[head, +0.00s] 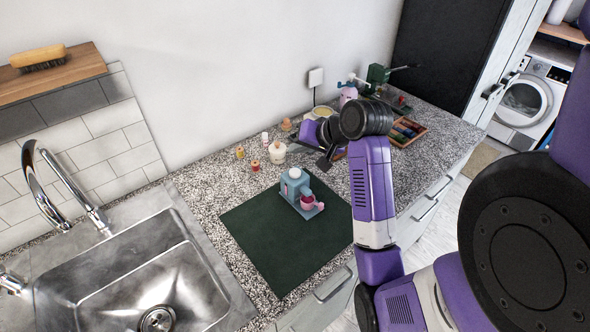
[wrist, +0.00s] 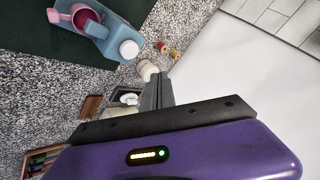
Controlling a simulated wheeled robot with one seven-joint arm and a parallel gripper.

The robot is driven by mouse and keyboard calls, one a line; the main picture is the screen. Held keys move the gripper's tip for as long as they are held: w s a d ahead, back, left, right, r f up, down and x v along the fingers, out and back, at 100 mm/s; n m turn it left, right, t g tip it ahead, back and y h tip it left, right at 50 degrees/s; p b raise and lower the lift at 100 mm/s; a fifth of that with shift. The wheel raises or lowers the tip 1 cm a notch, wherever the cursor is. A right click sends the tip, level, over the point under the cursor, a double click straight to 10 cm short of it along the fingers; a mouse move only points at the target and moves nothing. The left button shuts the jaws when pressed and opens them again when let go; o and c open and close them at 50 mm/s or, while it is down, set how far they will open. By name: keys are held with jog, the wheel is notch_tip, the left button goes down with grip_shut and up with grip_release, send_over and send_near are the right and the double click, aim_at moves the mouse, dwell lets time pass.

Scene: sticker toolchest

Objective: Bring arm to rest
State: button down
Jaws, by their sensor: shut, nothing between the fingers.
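My purple arm reaches over the granite counter from the right in the head view. My gripper (head: 326,163) is in the air above the counter, between the wall and the dark green mat (head: 262,245). Part of the counter behind my wrist is hidden.
A steel sink (head: 110,265) is at left, a wooden tray (head: 408,132) at the back right. The front mat is clear.

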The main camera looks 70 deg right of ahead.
dwell(0.7)
jog(key=w+d+r+t+h, duration=0.1)
jog(key=d+r+t+h, duration=0.1)
jog(key=d+r+h, duration=0.3)
jog(key=s+a+f+n+t+b, duration=0.1)
jog(key=a+f+n+t+b, duration=0.15)
jog(key=a, duration=1.05)
jog(key=s+a+f+n+t+b, duration=0.1)
jog(key=s+a+f+n+t, duration=0.2)
jog(key=a, duration=1)
jog(key=s+a+f+n+y+b, duration=0.1)
jog(key=s+a+f+n+y, duration=0.2)
jog(key=s+a, duration=0.3)
jog(key=s+a+f+n+y+b, duration=0.1)
jog(key=s+a+f+n+y, duration=0.3)
jog(key=a, duration=0.7)
jog(key=s+n+g+y, duration=0.1)
jog(key=s+y, duration=0.1)
jog(key=s, duration=0.1)
jog(key=shift+a+f+n+b, duration=0.3)
jog(key=shift+n, duration=0.05)
